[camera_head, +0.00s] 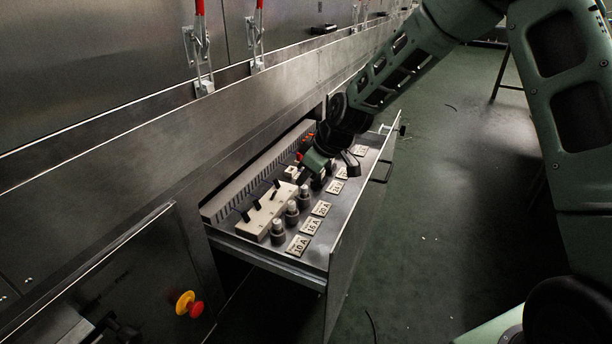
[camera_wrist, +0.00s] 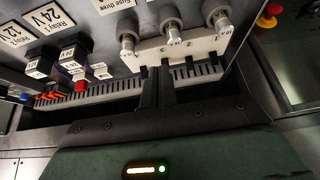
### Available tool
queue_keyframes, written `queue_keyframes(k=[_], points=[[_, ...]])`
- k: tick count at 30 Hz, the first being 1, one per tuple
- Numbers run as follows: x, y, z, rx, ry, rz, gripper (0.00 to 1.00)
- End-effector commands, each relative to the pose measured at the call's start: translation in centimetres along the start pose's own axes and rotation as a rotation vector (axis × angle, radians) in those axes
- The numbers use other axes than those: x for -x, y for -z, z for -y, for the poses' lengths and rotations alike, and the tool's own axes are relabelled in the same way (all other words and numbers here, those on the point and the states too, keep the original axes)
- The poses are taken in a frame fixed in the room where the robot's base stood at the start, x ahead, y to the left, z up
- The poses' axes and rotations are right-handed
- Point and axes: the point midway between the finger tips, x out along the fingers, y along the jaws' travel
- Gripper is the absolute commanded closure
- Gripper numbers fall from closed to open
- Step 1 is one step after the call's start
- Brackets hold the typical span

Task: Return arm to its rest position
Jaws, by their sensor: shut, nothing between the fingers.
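My arm reaches from the upper right of the head view down over an open drawer (camera_head: 345,240). My gripper (camera_head: 303,178) is low over the drawer's contents, beside the white numbered block (camera_head: 266,212). In the wrist view my gripper (camera_wrist: 157,86) shows two dark fingers close together with nothing between them. Their tips are near the edge of the white block (camera_wrist: 180,47). I cannot tell whether they touch it. The gripper's dark body hides the lower part of the wrist view.
The drawer holds metal-capped cylinders (camera_head: 292,212), labels such as 10 A (camera_head: 298,245), and a slotted grey strip (camera_head: 255,172). A yellow and red emergency button (camera_head: 189,304) is on the cabinet front. Red-handled clamps (camera_head: 200,45) stand above. The green floor (camera_head: 440,210) right of the drawer is mostly clear.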

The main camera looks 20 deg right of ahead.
Motion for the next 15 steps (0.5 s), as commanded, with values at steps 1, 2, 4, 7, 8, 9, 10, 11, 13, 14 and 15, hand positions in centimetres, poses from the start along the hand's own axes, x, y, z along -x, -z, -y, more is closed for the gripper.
queue_keyframes(k=[1, 2, 4, 7, 8, 9, 10, 11, 13, 14, 15], points=[[-0.1, 0.0, 0.0, 0.0, 0.0, 0.0, 1.0], [-0.1, 0.0, 0.0, 0.0, 0.0, 0.0, 1.0], [-0.1, 0.0, 0.0, 0.0, 0.0, 0.0, 1.0], [-0.1, 0.0, 0.0, 0.0, 0.0, 0.0, 1.0], [-0.1, 0.0, 0.0, 0.0, 0.0, 0.0, 1.0], [-0.1, 0.0, 0.0, 0.0, 0.0, 0.0, 1.0], [0.0, 0.0, 0.2, 0.001, 0.002, 0.001, 1.0], [0.1, 0.1, 0.5, 0.002, 0.004, 0.004, 1.0], [0.6, 0.3, 1.9, 0.005, 0.016, 0.017, 1.0], [0.9, 0.5, 2.8, 0.007, 0.022, 0.026, 1.0], [1.4, 0.6, 4.4, 0.008, 0.033, 0.042, 1.0]])
